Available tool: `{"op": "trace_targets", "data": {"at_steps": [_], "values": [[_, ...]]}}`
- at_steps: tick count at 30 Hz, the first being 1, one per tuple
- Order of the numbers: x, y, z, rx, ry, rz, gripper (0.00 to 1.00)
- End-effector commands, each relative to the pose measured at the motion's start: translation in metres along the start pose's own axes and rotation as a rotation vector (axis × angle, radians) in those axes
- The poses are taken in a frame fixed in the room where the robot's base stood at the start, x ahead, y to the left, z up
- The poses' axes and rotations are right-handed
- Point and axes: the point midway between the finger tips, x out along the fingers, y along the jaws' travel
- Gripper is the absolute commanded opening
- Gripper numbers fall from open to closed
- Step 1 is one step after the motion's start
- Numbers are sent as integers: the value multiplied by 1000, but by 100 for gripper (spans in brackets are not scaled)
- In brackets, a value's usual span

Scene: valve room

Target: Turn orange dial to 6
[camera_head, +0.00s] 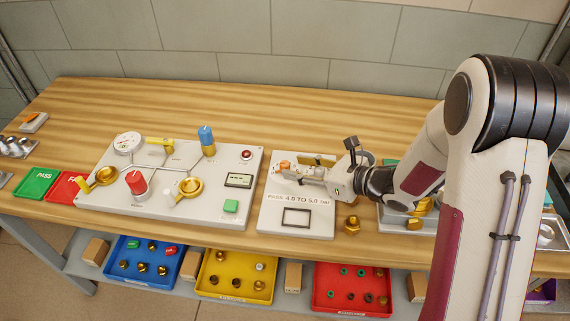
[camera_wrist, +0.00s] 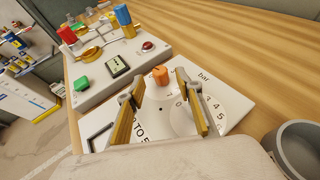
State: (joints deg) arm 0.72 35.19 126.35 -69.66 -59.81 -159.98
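The orange dial (camera_wrist: 161,75) is a small upright knob on a white panel (camera_head: 290,222). It also shows in the head view (camera_head: 285,166), partly hidden by my gripper. My gripper (camera_wrist: 160,82) is open, with its two gold-padded fingers spread to the left and right of the dial and gaps visible on both sides. In the head view my gripper (camera_head: 303,169) reaches in from the right, low over the panel. A round white numbered face (camera_wrist: 198,112) lies beside the dial, partly covered by the right finger. The dial's setting is not readable.
A grey panel (camera_head: 112,190) to the left carries a gauge, a red knob, yellow handles and a blue-topped valve. A brass fitting (camera_head: 351,224) stands right of the white panel. A grey cup (camera_wrist: 298,146) is close at the right in the wrist view. The wood behind is clear.

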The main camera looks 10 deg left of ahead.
Motion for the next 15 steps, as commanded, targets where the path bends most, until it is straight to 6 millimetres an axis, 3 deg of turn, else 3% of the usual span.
{"op": "trace_targets", "data": {"at_steps": [9, 15], "values": [[37, 0, -1, 0, 1, 1, 36], [49, 0, -1, 0, 1, 0, 36]]}}
